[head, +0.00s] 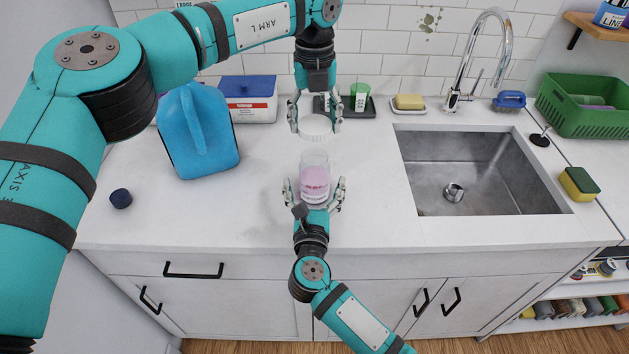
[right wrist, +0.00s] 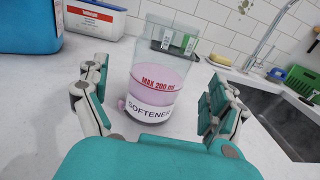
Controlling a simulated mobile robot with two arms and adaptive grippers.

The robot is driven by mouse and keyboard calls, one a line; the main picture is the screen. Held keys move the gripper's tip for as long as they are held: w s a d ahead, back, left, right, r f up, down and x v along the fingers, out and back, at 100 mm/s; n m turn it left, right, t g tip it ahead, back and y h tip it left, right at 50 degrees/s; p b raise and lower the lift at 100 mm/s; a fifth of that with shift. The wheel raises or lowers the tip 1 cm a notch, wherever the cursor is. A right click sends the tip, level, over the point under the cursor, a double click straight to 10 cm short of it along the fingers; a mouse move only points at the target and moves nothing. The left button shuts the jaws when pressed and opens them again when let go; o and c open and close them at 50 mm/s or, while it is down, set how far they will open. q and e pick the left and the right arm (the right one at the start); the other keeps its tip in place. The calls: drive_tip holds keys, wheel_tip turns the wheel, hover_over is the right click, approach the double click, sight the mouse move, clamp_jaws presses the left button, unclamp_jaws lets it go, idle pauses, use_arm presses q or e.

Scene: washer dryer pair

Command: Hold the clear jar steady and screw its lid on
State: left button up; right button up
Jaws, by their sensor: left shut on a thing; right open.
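The clear jar (head: 314,174) stands upright and open on the counter, with pink liquid inside. In the right wrist view the jar (right wrist: 158,75) reads "MAX 200 ml" and "SOFTENER". My right gripper (head: 314,192) is open, with one finger on each side of the jar. In the right wrist view, gaps show between the fingers (right wrist: 155,105) and the jar. My left gripper (head: 314,122) points down behind the jar and is shut on the white round lid (head: 315,128). The lid is apart from the jar; its height above the counter is hard to tell.
A blue jug (head: 205,140) and a blue-lidded box (head: 248,105) stand at back left. A dark cap (head: 121,198) lies at left. A dark tray (head: 371,107) with green-labelled containers is behind the lid. The sink (head: 480,170) is at right. Counter beside the jar is clear.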

use_arm(q)
drive_tip(key=shift+w, duration=0.1)
use_arm(e)
drive_tip(key=w, duration=0.4)
drive_tip(key=shift+w, duration=0.2)
drive_tip(key=shift+d, duration=0.1)
drive_tip(key=c, duration=1.8)
use_arm(q)
hover_over(315, 162)
drive_tip(key=shift+f, duration=2.5)
